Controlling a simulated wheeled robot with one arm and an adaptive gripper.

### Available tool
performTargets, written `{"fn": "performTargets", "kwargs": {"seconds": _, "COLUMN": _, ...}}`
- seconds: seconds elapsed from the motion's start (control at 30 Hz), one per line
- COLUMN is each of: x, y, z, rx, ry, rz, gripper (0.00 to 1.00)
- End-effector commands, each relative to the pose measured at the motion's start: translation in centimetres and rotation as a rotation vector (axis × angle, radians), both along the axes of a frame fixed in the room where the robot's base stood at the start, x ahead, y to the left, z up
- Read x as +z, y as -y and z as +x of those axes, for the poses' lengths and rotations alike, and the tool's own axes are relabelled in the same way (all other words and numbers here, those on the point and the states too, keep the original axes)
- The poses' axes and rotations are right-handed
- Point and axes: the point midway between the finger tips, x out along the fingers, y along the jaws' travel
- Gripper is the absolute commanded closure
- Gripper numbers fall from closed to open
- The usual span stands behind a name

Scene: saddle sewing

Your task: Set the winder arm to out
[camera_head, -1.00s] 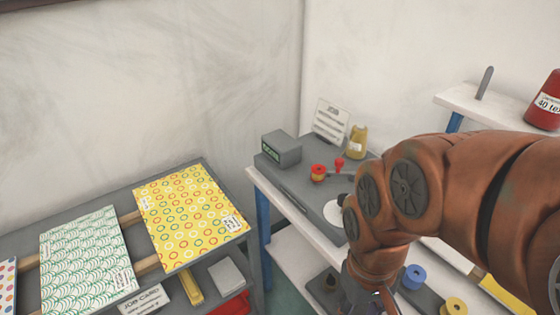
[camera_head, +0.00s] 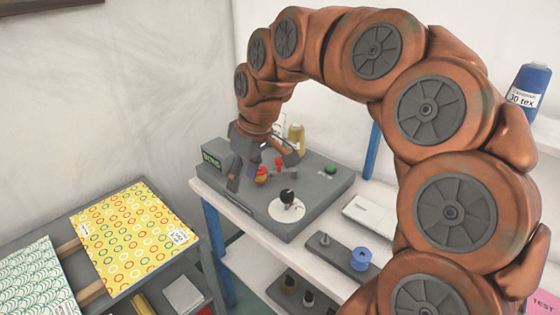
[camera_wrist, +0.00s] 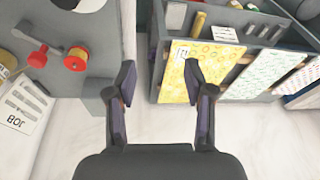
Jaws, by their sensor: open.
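The winder is a grey flat unit (camera_head: 318,200) on the white bench. My gripper (camera_head: 262,172) is above the winder's back left part, open and empty. In the wrist view my gripper (camera_wrist: 160,82) has its fingers apart, with the bobbin and arm outside them to the left. In the head view it partly hides the arm.
A display box (camera_head: 212,158) stands at the winder's left end, close to my gripper. A black-knobbed lever (camera_head: 287,197) stands on a white disc, near a green button (camera_head: 330,170). Patterned sheets (camera_head: 130,238) lie on the left rack.

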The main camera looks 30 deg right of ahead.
Motion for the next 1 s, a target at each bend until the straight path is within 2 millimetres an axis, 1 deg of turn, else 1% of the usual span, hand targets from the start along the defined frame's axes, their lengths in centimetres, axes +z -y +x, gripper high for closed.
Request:
{"fn": "performTargets", "kwargs": {"seconds": 0.03, "x": -0.1, "y": 1.8, "z": 1.9, "rx": -0.004, "ry": 0.027, "rz": 0.011, "gripper": 0.47}}
{"fn": "performTargets", "kwargs": {"seconds": 0.1, "x": 0.0, "y": 4.5, "z": 4.1, "rx": -0.009, "ry": 0.062, "rz": 0.016, "gripper": 0.47}}
{"fn": "performTargets", "kwargs": {"seconds": 0.17, "x": 0.1, "y": 7.0, "z": 5.6, "rx": -0.02, "ry": 0.091, "rz": 0.015, "gripper": 0.47}}
{"fn": "performTargets", "kwargs": {"seconds": 0.2, "x": -0.2, "y": 8.6, "z": 6.5, "rx": -0.026, "ry": 0.103, "rz": 0.014, "gripper": 0.47}}
{"fn": "performTargets", "kwargs": {"seconds": 0.3, "x": -0.6, "y": 12.5, "z": 8.0, "rx": -0.05, "ry": 0.133, "rz": 0.009, "gripper": 0.47}}
{"fn": "performTargets", "kwargs": {"seconds": 0.4, "x": -1.1, "y": 15.6, "z": 8.8, "rx": -0.072, "ry": 0.15, "rz": -0.001, "gripper": 0.47}}
{"fn": "performTargets", "kwargs": {"seconds": 0.43, "x": -1.3, "y": 16.3, "z": 8.9, "rx": -0.078, "ry": 0.153, "rz": -0.002, "gripper": 0.47}}
{"fn": "performTargets", "kwargs": {"seconds": 0.53, "x": -1.6, "y": 17.9, "z": 9.1, "rx": -0.088, "ry": 0.16, "rz": -0.008, "gripper": 0.47}}
{"fn": "performTargets", "kwargs": {"seconds": 0.63, "x": -1.8, "y": 18.6, "z": 9.2, "rx": -0.094, "ry": 0.164, "rz": -0.012, "gripper": 0.47}}
{"fn": "performTargets", "kwargs": {"seconds": 0.77, "x": -2.4, "y": 18.6, "z": 9.5, "rx": -0.093, "ry": 0.163, "rz": -0.012, "gripper": 0.47}}
{"fn": "performTargets", "kwargs": {"seconds": 0.87, "x": -3.3, "y": 18.5, "z": 9.8, "rx": -0.093, "ry": 0.161, "rz": -0.011, "gripper": 0.47}}
{"fn": "performTargets", "kwargs": {"seconds": 1.0, "x": -5.0, "y": 18.3, "z": 10.5, "rx": -0.093, "ry": 0.162, "rz": -0.01, "gripper": 0.47}}
